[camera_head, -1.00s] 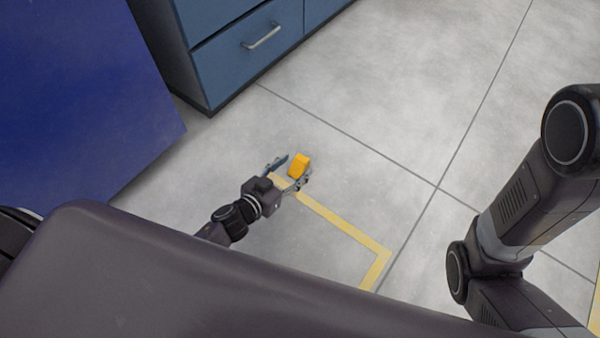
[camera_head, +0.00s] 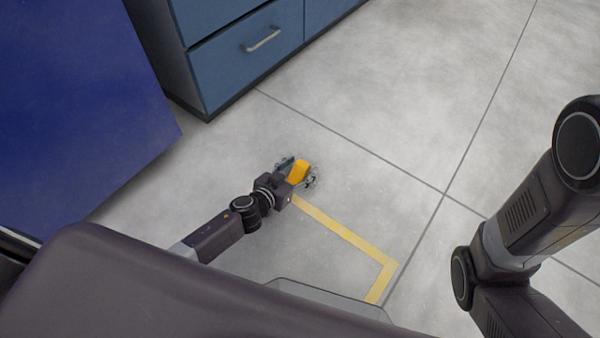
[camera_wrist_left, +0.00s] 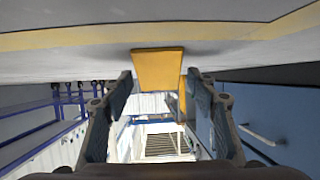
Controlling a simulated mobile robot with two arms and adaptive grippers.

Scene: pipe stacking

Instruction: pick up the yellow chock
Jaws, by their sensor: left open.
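The yellow chock (camera_head: 298,171) sits on the grey floor in the head view, between the fingers of my left gripper (camera_head: 298,172). In the left wrist view the chock (camera_wrist_left: 158,69) shows ahead, against the floor that fills the top of that picture. There, the two fingers of my left gripper (camera_wrist_left: 160,92) stand apart on either side of it, with gaps visible. The gripper is open and not closed on the chock. My right arm shows at the right of the head view, but its gripper is out of view.
A yellow floor line (camera_head: 340,230) runs to a corner right of my left gripper. A blue drawer cabinet (camera_head: 245,65) stands behind, and a dark blue panel (camera_head: 80,100) is at the left. The floor right of the chock is clear.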

